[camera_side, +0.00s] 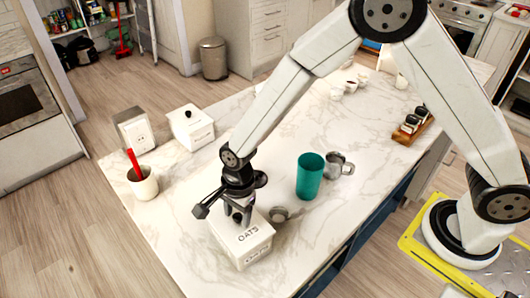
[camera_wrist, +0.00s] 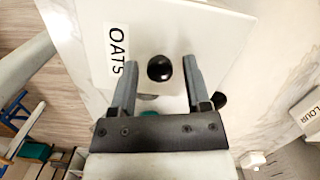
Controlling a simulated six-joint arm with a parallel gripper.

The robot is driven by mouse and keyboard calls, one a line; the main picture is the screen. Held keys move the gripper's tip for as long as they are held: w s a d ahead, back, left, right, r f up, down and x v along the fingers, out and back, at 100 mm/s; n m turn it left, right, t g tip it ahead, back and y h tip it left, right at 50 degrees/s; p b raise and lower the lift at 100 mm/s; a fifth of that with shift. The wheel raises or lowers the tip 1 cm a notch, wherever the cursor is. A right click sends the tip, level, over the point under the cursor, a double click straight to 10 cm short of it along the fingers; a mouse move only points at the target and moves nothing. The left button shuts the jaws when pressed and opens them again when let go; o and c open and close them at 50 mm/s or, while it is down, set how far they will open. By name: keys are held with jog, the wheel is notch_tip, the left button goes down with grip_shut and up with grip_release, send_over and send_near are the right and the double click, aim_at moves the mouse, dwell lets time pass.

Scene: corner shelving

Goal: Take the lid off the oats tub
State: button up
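The white square oats tub (camera_side: 258,255) stands on the marble counter, with its white lid (camera_side: 264,234) on top. In the wrist view the lid (camera_wrist: 215,30) fills the upper middle, with an OATS label and a round black knob (camera_wrist: 160,68). My gripper (camera_side: 238,214) is directly above the lid, pointing down. In the wrist view my gripper (camera_wrist: 160,62) is open, one finger on each side of the knob with gaps between. The knob is hidden by the gripper in the side view.
A teal cup (camera_side: 310,177) and a metal mug (camera_side: 345,163) stand right of the tub, with a small round item (camera_side: 279,214) close by. A white canister (camera_side: 192,128), a white box (camera_side: 134,131) and a crock (camera_side: 144,186) are behind left. The counter between is clear.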

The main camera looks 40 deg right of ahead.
grip_shut()
jog(key=shift+r, duration=0.1)
jog(key=shift+r, duration=0.7)
jog(key=s+d+r, duration=0.2)
jog(key=s+r, duration=0.3)
jog(key=s, duration=0.1)
jog(key=s+d+r, duration=0.3)
jog(key=s+r, duration=0.3)
jog(key=shift+s+d+r, duration=0.2)
jog(key=shift+s+d, duration=0.15)
jog(key=shift+s, duration=0.05)
